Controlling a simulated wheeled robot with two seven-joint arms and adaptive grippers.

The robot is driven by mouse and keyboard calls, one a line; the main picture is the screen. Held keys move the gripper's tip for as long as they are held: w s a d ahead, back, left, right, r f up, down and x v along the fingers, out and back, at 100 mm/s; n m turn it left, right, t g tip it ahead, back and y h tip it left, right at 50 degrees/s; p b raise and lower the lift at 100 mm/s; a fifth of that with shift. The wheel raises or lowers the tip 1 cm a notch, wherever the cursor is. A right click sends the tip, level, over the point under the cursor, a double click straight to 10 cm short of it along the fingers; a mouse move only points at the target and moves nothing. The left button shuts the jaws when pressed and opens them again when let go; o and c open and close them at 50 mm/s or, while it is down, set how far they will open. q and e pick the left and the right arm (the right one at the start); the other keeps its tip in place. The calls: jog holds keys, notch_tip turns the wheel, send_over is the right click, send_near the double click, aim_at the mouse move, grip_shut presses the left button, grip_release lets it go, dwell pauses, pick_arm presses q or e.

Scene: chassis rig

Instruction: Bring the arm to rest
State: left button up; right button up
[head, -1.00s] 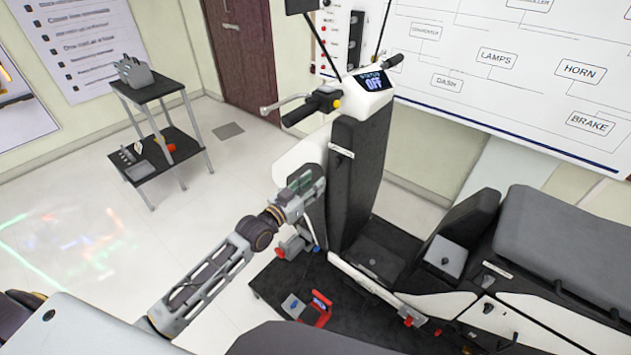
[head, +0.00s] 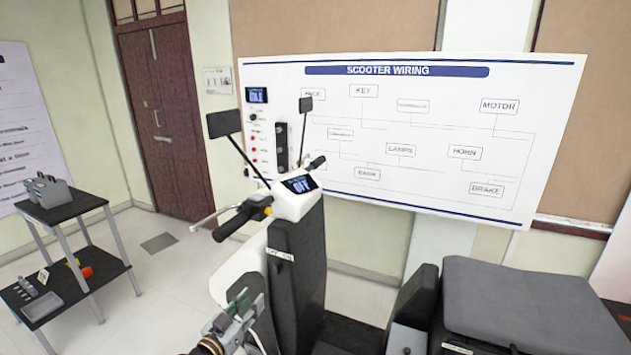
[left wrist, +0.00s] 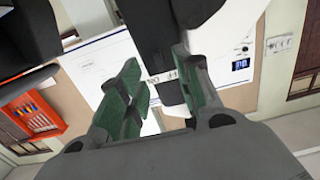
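My left gripper (head: 240,308) is at the bottom of the head view, in front of the lower left side of the scooter's front column (head: 298,265). In the left wrist view its green-padded fingers (left wrist: 157,70) stand apart, with no object visibly held between them. The dark column and its white label strip (left wrist: 165,78) show beyond the fingers. I cannot tell from these views whether the gripper touches the scooter. Most of my left arm is out of the head view. My right gripper is in neither view.
The scooter's handlebar (head: 240,215), mirror (head: 225,122) and seat (head: 530,300) stand near the arm. A black two-level cart (head: 62,212) is at the left. A wiring board (head: 400,140) hangs behind. Clear floor (head: 150,285) lies between cart and scooter.

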pick_arm(q)
jog(key=s+a+f+g+y, duration=0.25)
jog(key=a+f, duration=0.25)
jog(key=f, duration=0.7)
jog(key=s+a+f+g+y, duration=0.1)
jog(key=s+a+f+g, duration=0.15)
jog(key=a+f, duration=0.65)
jog(key=s+a+f+g+y, duration=0.1)
jog(key=s+a+f+y, duration=0.15)
jog(key=f, duration=1.25)
jog(key=s+a+f+n+g+y, duration=0.1)
jog(key=s+f+g, duration=0.2)
jog(key=s+f, duration=1)
jog(key=s+a+f+g, duration=0.1)
jog(key=s+f+g, duration=0.3)
jog(key=s+f, duration=0.9)
jog(key=s+d+g, duration=0.1)
jog(key=s+d, duration=0.4)
jog(key=s, duration=0.4)
jog(key=s+d+f+n+g, duration=0.1)
jog(key=s+d, duration=0.5)
jog(key=s, duration=0.4)
jog(key=shift+d+f+h, duration=0.15)
jog(key=shift+d+h, duration=0.15)
jog(key=shift+h, duration=0.1)
